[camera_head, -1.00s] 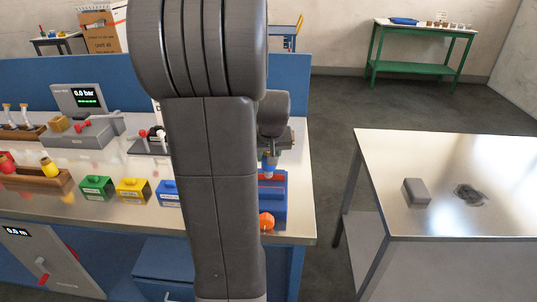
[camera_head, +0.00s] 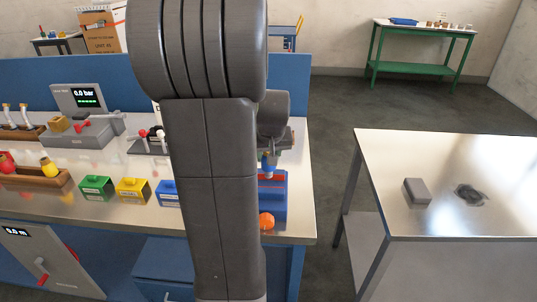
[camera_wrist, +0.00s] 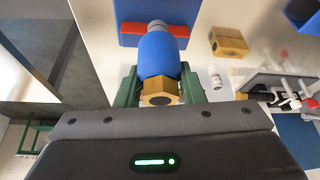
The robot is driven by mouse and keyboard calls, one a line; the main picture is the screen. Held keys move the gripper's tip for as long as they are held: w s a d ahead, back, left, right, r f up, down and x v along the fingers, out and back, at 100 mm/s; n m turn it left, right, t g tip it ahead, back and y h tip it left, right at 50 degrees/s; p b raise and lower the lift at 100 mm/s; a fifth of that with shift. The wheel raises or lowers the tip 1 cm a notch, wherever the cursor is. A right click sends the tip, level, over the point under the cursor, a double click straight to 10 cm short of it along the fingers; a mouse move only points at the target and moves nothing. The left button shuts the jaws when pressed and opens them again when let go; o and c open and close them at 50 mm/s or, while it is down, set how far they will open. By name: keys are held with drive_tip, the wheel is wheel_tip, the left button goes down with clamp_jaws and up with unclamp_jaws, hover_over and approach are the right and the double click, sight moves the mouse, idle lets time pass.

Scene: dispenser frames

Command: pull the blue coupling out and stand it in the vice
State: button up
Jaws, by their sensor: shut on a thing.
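The blue coupling (camera_wrist: 162,54) has a blue sleeve, a brass hex nut (camera_wrist: 160,90) at its near end and a grey tip at its far end. My gripper (camera_wrist: 160,86) is shut on it, its green fingers on either side of the nut. The blue vice (camera_wrist: 160,10) with red jaw strips lies beyond the tip. In the head view the coupling (camera_head: 268,162) hangs roughly upright just above the vice (camera_head: 272,205), beside its red strip. I cannot tell whether the tip is between the jaws or touching. My arm hides part of the bench there.
Blue (camera_head: 167,193), yellow (camera_head: 133,190) and green (camera_head: 96,188) blocks stand left of my arm. A pressure unit (camera_head: 80,130) reads 0.0 bar. An orange knob (camera_head: 266,221) is at the vice's front. A side table (camera_head: 440,220) stands right, across a floor gap.

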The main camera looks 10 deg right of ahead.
drive_tip(key=shift+f+b, duration=1.35)
drive_tip(key=shift+f, duration=0.4)
drive_tip(key=o, duration=1.3)
drive_tip(key=shift+r, duration=0.1)
drive_tip(key=shift+c, duration=0.2)
drive_tip(key=v, duration=1.3)
drive_tip(key=shift+s+r, duration=0.15)
drive_tip(key=shift+r, duration=0.2)
drive_tip(key=x, duration=1.4)
drive_tip(key=shift+r, duration=0.3)
